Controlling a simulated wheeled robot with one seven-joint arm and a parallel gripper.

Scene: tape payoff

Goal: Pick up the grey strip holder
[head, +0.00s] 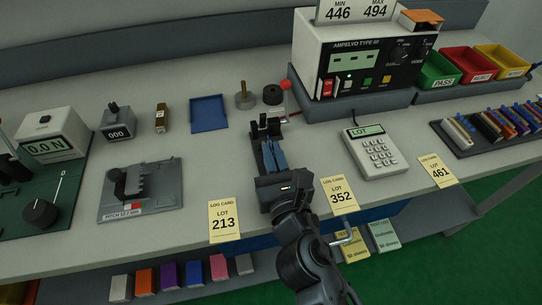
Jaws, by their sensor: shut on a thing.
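My gripper (272,154) reaches over the middle of the table in the head view, its blue fingers pointing toward the back. It is shut on a dark grey piece, which I take to be the grey strip holder (263,128). The far end of the holder, with short upright parts, shows beyond the fingers. The rest is partly hidden by the fingers and the gripper body. I cannot tell whether the holder touches the table.
A blue tray (208,113) and a grey toothed fixture (140,188) lie to the left. The Ampelyo meter (345,65) stands behind right, with a keypad box (376,150) in front of it. Log cards (224,221) line the front edge.

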